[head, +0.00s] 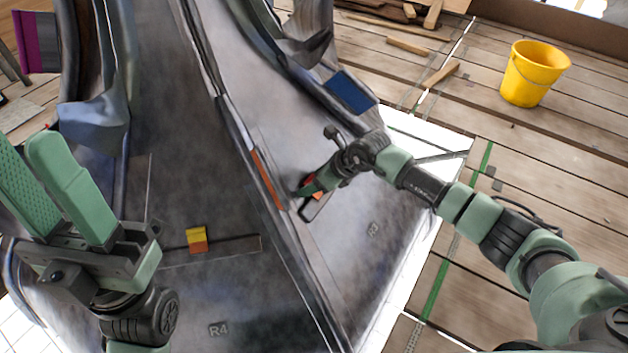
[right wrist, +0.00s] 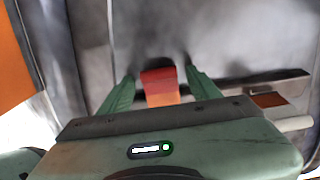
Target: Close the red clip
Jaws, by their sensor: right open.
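The red clip (right wrist: 159,77) shows in the right wrist view as a red block with an orange lower part. It lies between the two green fingers of my right gripper (right wrist: 159,74), which is open with a small gap on each side. In the head view my right gripper (head: 306,187) is down at the metal panel marked R3, and only a bit of the red clip (head: 309,180) shows beside it. How far the clip stands open cannot be told. My left gripper (head: 27,140) is open and empty, raised at the left, fingers pointing up.
A yellow and orange clip (head: 197,239) sits on a strip on the panel marked R4. An orange strip (head: 267,178) runs along the ridge between panels. A yellow bucket (head: 533,76) and loose timber (head: 440,75) lie on the plank deck at upper right.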

